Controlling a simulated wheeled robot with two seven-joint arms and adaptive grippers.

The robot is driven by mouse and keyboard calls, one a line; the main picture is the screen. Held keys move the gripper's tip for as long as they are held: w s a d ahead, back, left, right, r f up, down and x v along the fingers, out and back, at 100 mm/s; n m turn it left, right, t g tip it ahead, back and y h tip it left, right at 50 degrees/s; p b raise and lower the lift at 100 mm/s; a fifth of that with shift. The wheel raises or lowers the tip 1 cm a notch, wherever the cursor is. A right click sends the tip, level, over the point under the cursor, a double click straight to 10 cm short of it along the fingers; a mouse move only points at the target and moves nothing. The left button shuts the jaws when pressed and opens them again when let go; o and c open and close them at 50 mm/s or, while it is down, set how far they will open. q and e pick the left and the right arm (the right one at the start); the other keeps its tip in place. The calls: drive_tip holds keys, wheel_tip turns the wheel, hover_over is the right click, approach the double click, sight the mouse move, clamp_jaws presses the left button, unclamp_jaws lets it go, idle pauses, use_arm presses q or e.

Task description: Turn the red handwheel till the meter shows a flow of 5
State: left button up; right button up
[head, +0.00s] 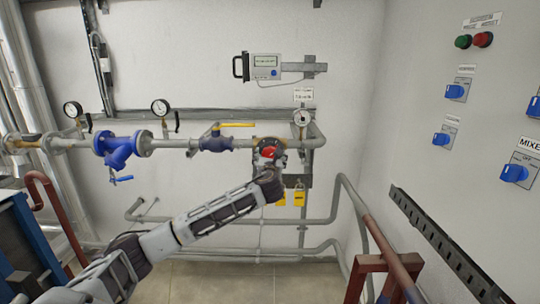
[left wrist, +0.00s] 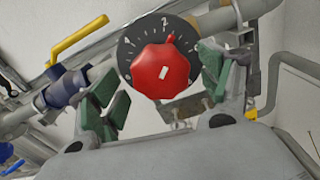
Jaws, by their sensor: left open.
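The red handwheel (head: 268,153) sits on the pipe at the centre of the head view, partly hidden by my left arm's end. In the left wrist view the red handwheel (left wrist: 160,71) is in front of a dark round dial plate with white marks, one reading 2. My left gripper (left wrist: 158,88) is open, its green-padded fingers on either side of the handwheel; I cannot tell whether they touch it. My right gripper is not in view.
A yellow-handled valve (head: 216,139) and a blue strainer (head: 117,150) sit on the same pipe to the left. A gauge (head: 302,118) stands just right of the handwheel. Yellow tags (head: 299,198) hang below. A switch panel (head: 455,150) fills the right wall.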

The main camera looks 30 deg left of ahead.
use_arm(q)
drive_tip(key=shift+x, duration=0.75)
drive_tip(key=c, duration=1)
